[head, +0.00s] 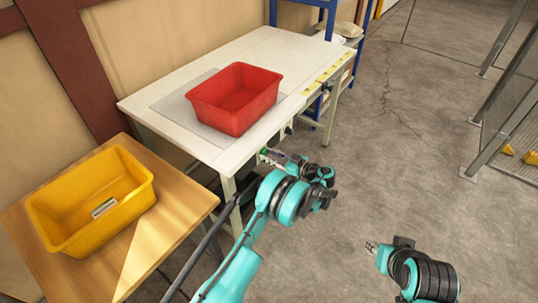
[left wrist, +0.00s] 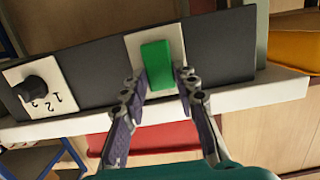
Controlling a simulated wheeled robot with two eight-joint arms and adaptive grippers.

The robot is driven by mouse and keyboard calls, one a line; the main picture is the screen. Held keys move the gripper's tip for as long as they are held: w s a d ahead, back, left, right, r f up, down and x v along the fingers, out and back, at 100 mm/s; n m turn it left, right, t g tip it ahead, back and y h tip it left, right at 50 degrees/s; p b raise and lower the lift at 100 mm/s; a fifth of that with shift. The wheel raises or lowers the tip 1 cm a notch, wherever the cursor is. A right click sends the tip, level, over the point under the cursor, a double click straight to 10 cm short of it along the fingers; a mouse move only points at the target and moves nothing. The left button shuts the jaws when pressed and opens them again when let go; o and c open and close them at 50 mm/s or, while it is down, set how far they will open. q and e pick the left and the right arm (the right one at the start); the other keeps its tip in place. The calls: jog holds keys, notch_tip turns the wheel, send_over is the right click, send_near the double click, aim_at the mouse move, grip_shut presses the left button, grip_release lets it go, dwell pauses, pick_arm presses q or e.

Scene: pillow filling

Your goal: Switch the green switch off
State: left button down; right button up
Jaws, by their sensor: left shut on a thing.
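The green switch (left wrist: 156,65) is a green rectangular rocker on a white plate (left wrist: 133,48), set in a dark panel (left wrist: 95,72), in the left wrist view. My left gripper (left wrist: 160,76) has its two fingertips on either side of the switch's near end and is shut on it. In the head view my left gripper (head: 271,156) is at the front edge of the white table, where the switch is mostly hidden. My right gripper (head: 371,247) hangs over the floor at the lower right, away from the table; its finger opening is too small to judge.
A black knob (left wrist: 36,90) with numbers sits on the same panel. A red bin (head: 232,112) stands on the white table (head: 160,103). A yellow bin (head: 115,220) holding a small item stands on the wooden table (head: 180,215).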

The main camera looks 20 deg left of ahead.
pick_arm(q)
jog(key=shift+f+t+y, duration=0.25)
jog(key=shift+t+y, duration=0.05)
jog(key=shift+y, duration=0.7)
jog(key=c, duration=1.2)
grip_release()
jog(key=shift+o, duration=0.2)
jog(key=v, duration=1.2)
